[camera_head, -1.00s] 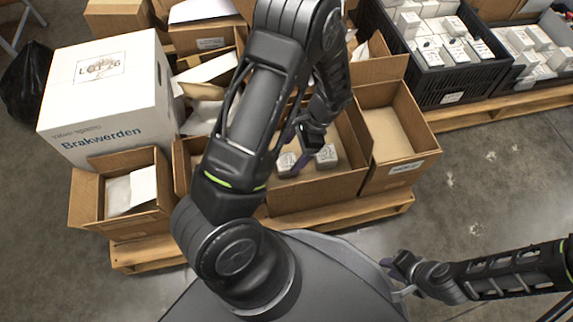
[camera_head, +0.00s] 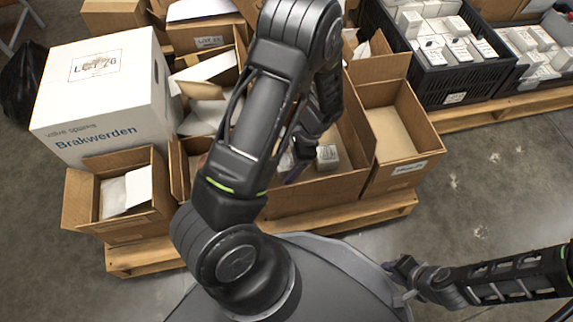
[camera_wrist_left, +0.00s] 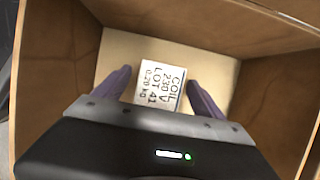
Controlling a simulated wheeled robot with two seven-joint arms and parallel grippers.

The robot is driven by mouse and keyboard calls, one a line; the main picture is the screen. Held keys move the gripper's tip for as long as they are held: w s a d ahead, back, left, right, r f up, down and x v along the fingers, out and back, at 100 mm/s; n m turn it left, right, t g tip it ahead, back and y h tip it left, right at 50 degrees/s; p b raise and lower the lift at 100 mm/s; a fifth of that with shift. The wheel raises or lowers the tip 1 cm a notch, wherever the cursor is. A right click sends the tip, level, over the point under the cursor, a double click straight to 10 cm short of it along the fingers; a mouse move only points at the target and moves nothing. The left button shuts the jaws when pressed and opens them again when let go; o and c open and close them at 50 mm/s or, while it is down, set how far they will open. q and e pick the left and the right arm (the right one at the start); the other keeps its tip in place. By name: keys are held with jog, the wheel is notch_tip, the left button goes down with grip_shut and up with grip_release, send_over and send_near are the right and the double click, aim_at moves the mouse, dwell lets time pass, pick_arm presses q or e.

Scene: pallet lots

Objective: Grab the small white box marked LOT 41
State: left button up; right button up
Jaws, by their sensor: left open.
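A small white box printed COIL 230 V LOT 41 (camera_wrist_left: 160,86) lies on the floor of an open cardboard carton (camera_wrist_left: 240,35) in the left wrist view. My left gripper (camera_wrist_left: 158,77) is open, with one purple-grey finger on each side of the box; I cannot tell whether they touch it. In the head view my left arm reaches down into the carton (camera_head: 310,198) and hides most of the gripper. A small white box (camera_head: 327,157) shows right of the gripper, its print unreadable there. My right gripper (camera_head: 403,283) is low at the right, its jaws unclear.
A large white Brakwerden box (camera_head: 105,110) and a small open carton (camera_head: 115,222) stand at left. An open carton (camera_head: 395,150) adjoins on the right. A black crate (camera_head: 450,82) of small white boxes is at the back right. The carton walls surround my left gripper.

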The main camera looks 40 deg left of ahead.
pick_arm(q)
jog(key=c, duration=1.6)
